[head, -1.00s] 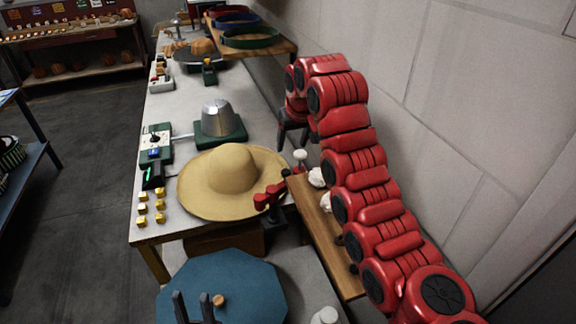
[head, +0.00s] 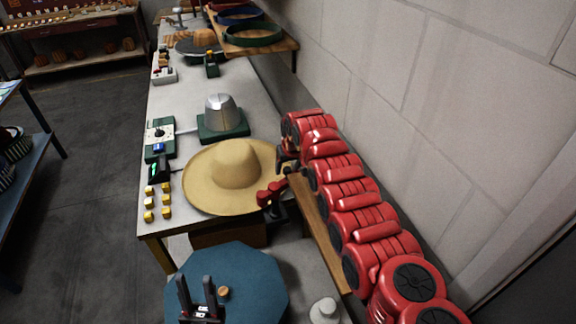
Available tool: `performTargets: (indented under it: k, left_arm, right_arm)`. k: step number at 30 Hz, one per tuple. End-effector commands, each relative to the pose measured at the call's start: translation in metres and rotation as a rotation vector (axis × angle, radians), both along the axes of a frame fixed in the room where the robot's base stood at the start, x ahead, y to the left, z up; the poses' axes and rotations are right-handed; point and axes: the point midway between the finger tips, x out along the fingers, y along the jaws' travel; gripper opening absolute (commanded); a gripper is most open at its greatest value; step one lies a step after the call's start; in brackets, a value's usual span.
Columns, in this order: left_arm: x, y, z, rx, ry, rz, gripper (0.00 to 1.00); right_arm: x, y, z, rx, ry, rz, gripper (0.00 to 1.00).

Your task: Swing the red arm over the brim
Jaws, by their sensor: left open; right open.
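A tan wide-brimmed hat (head: 232,172) lies on the workbench. The small red arm (head: 271,192) is at the brim's front right edge, on a dark stand. Its near end appears to overlap the brim's edge; I cannot tell whether it touches. My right gripper (head: 284,156) is dark and open beside the brim's right edge, behind the small red arm and apart from it. My own large red arm partly hides this gripper. My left gripper (head: 196,284) is open and empty, with two dark upright fingers, over the blue octagonal table (head: 258,291) in front of the bench.
A silver metal dome (head: 220,113) on a green base stands behind the hat. A control box (head: 158,136) and several yellow blocks (head: 150,203) are left of it. A wooden shelf (head: 320,222) runs along the wall under my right arm.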

Motion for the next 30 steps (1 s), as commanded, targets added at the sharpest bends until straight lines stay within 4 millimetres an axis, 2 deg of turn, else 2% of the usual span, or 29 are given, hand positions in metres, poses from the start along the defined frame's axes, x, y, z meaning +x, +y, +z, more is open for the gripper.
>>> performTargets:
  k: [11, 22, 30]
  left_arm:
    - [0.0000, 0.0000, 0.0008, 0.000, 0.000, 0.000, 0.43]
    - [0.0000, 0.0000, 0.0008, 0.000, 0.000, 0.000, 0.43]
    - [0.0001, 0.0001, 0.0009, 0.000, 0.000, 0.000, 0.43]
  right_arm:
    - [0.0004, 0.0005, -0.0027, 0.002, -0.001, -0.001, 0.64]
    - [0.0005, 0.0003, -0.0024, 0.002, -0.001, -0.001, 0.00]
    - [0.0006, 0.0002, -0.0022, 0.002, 0.000, -0.001, 0.00]
